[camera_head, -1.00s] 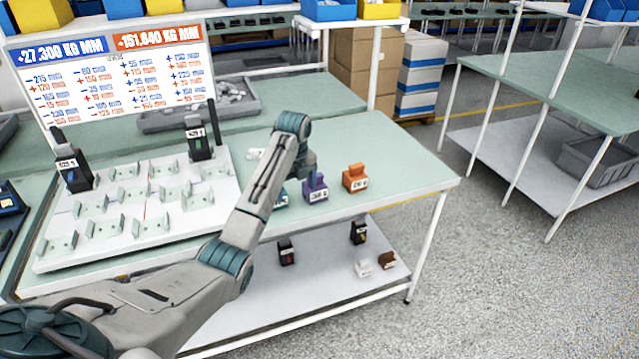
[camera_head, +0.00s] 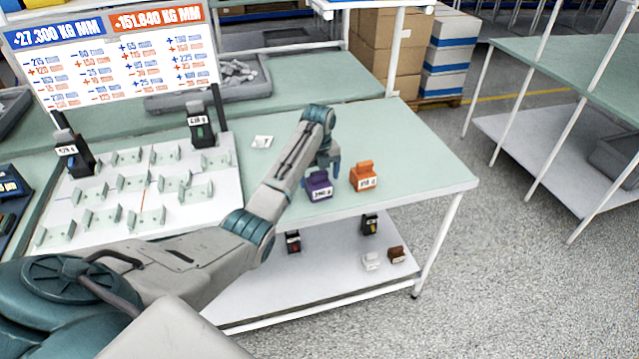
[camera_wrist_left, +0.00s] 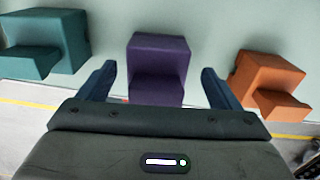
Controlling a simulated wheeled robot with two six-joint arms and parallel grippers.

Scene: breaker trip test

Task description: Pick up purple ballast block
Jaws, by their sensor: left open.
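The purple ballast block (camera_head: 319,187) stands on the green table near its front edge, with a white label on its front. In the left wrist view the purple block (camera_wrist_left: 158,62) lies between the two fingers of my left gripper (camera_wrist_left: 157,85), near their tips, with a gap on each side. In the head view my left gripper (camera_head: 324,168) points down just above and behind the purple block. It is open and holds nothing. My right gripper is not in view.
An orange block (camera_head: 364,177) stands right of the purple one. A teal block (camera_wrist_left: 45,42) is on the other side in the wrist view. A white board with brackets (camera_head: 140,190) lies at left. Dark blocks (camera_head: 293,241) sit on the lower shelf.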

